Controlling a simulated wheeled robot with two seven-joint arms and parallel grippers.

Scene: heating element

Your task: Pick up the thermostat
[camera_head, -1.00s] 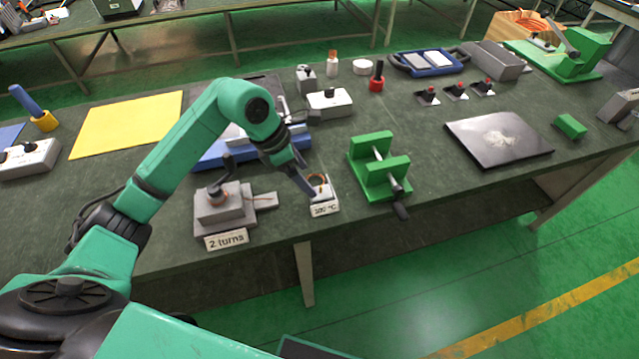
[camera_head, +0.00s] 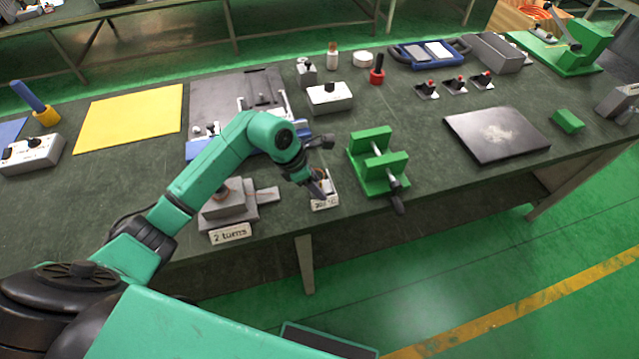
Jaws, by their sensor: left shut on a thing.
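The thermostat (camera_head: 332,186) looks to be the small pale unit near the table's front edge, with a label plate (camera_head: 324,204) marked with a temperature I cannot read clearly. My left gripper (camera_head: 320,188) points down onto it from the upper left. Its fingers are shut on the thermostat, and they hide part of its middle. The thermostat appears to be still at table level. My right gripper is not in view.
A grey winding fixture (camera_head: 228,207) with a "2 turns" plate (camera_head: 230,233) stands left, partly behind my arm. A green clamp (camera_head: 378,165) with a dark handle stands close on the right. A dark slab (camera_head: 497,135) lies further right.

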